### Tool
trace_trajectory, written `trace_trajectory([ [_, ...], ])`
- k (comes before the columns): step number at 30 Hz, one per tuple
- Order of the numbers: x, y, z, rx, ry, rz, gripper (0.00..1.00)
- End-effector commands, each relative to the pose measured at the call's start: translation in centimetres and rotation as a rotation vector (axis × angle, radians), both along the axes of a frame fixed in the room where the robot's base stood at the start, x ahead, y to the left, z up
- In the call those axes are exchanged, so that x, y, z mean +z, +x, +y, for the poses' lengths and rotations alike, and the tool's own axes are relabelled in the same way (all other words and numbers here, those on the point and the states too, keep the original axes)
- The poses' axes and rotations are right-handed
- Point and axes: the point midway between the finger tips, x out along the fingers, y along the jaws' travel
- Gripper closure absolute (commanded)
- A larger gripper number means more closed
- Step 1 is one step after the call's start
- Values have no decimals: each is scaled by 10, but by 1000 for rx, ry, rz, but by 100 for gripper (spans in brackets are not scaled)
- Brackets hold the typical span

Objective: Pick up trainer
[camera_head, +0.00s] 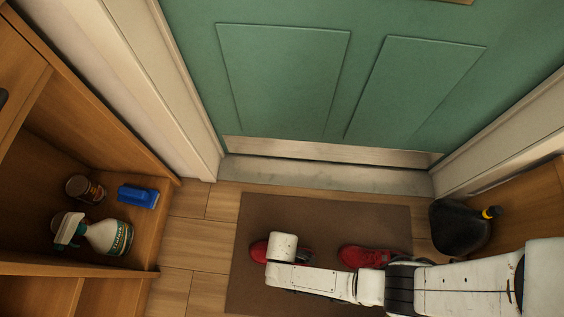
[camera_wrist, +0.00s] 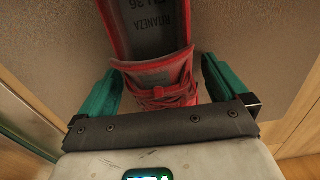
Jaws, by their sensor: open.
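Two red trainers are on the brown mat (camera_head: 250,215) in front of the green door. The left trainer (camera_head: 259,251) is partly covered by the end of my arm; the right trainer (camera_head: 362,257) is partly behind my forearm. In the wrist view one red trainer (camera_wrist: 165,96) fills the middle, with its laces near my gripper and its open top and printed insole beyond. My gripper (camera_wrist: 161,70) is open, with one teal finger on each side of this trainer. I cannot tell whether the fingers touch it. The fingers are hidden in the head view.
A wooden shelf (camera_head: 150,225) at left holds a spray bottle (camera_head: 108,237), a brown jar (camera_head: 84,189) and a blue block-like item (camera_head: 138,196). A black object (camera_head: 460,228) stands right of the mat. The green door (camera_head: 330,90) closes off the back.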

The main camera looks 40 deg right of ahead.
Motion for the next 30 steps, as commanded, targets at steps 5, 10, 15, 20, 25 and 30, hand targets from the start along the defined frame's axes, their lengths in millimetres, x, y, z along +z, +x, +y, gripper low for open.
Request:
trace_trajectory([
  [5, -9, 0, 0, 0, 1, -1, 0],
  [10, -8, 0, 0, 0, 1, -1, 2],
  [15, -8, 0, 0, 0, 1, -1, 18],
  [20, -8, 0, 0, 0, 1, -1, 34],
  [25, -8, 0, 0, 0, 1, -1, 50],
  [30, -8, 1, 1, 0, 1, -1, 59],
])
